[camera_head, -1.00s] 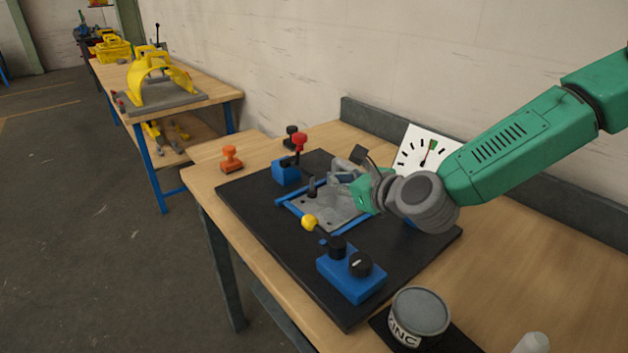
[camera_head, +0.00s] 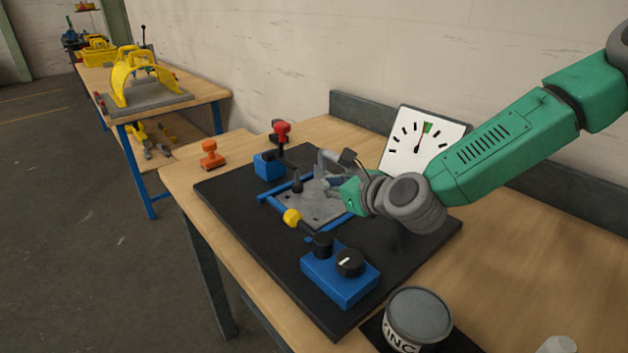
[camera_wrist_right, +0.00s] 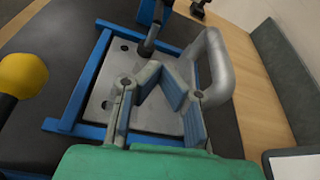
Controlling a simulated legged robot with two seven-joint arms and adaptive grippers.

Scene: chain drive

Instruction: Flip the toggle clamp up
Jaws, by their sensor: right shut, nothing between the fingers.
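A clamp with a red knob (camera_head: 282,132) on a blue block (camera_head: 267,166) stands at the plate's far end, its knob raised. A lever with a yellow ball (camera_head: 292,217) leans from the near blue box (camera_head: 340,277) toward the plate; the ball also shows in the wrist view (camera_wrist_right: 22,75). The grey plate (camera_head: 318,210) lies in a blue frame. A dark post (camera_wrist_right: 148,42) stands over it. My right gripper (camera_wrist_right: 163,78) is shut and empty above the plate, beside a grey curved handle (camera_wrist_right: 218,65). My left gripper is out of view.
A white gauge (camera_head: 420,140) stands behind my right wrist. The black board (camera_head: 240,215) has bare room left of the frame.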

